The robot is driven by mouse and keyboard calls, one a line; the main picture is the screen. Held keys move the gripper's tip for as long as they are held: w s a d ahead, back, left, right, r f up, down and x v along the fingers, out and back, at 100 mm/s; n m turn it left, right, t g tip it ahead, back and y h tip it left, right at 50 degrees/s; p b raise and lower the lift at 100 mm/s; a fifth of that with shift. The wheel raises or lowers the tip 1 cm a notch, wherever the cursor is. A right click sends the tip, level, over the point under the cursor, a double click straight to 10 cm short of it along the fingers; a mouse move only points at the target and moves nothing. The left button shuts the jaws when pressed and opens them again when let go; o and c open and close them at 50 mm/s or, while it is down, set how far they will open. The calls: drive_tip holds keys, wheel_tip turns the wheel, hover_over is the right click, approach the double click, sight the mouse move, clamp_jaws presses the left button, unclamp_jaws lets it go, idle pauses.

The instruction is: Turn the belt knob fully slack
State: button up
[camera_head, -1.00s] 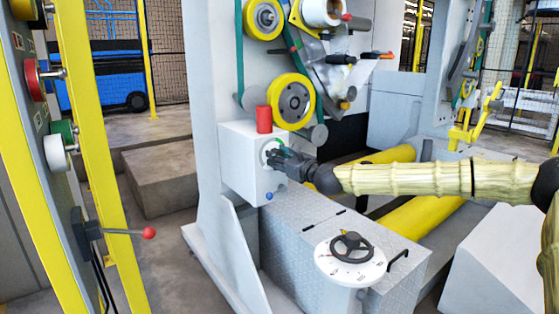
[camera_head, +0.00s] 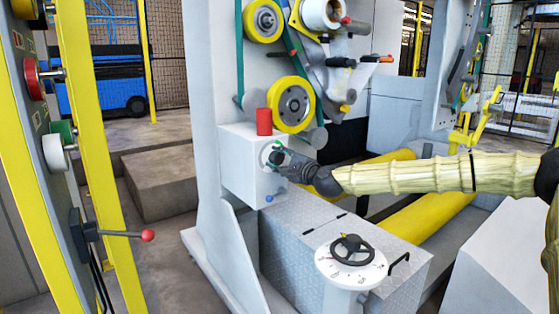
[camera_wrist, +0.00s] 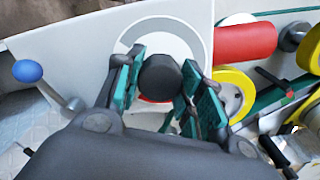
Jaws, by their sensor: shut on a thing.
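The belt knob (camera_wrist: 160,77) is a dark round knob on a grey ring dial, with some red showing at its lower edge in the wrist view. The dial is on the front of a white box (camera_head: 238,183) on the machine column. My gripper (camera_wrist: 162,88) has its two green-padded fingers around the knob, one on each side. In the head view, my gripper (camera_head: 278,158) reaches the dial from the right and covers most of the knob. The knob's exact setting cannot be read.
A red cylinder (camera_head: 264,121) stands on top of the box, and a blue-tipped lever (camera_wrist: 28,71) sticks out beside the dial. Yellow-rimmed rollers (camera_head: 292,103) are above. A black handwheel (camera_head: 352,249) on a white disc stands below, in front of the arm.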

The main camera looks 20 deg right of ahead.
drive_tip(key=n, duration=0.4)
drive_tip(key=shift+d+n+p, duration=0.1)
drive_tip(key=shift+n+p, duration=0.2)
drive_tip(key=shift+p, duration=0.1)
drive_tip(key=n+p, duration=0.1)
drive_tip(key=n, duration=0.2)
drive_tip(key=shift+r+n, duration=0.1)
drive_tip(key=shift+n, duration=0.2)
drive_tip(key=n+p, duration=0.1)
drive_tip(key=n, duration=0.3)
drive_tip(key=shift+n+p, duration=0.3)
drive_tip(key=n+p, duration=0.1)
drive_tip(key=n, duration=0.3)
drive_tip(key=shift+p, duration=0.4)
drive_tip(key=n+p, duration=0.1)
drive_tip(key=n, duration=0.8)
drive_tip(key=shift+n+p, duration=0.3)
drive_tip(key=shift+p, duration=0.1)
drive_tip(key=n, duration=0.4)
drive_tip(key=shift+n+b, duration=0.7)
drive_tip(key=shift+n, duration=1.3)
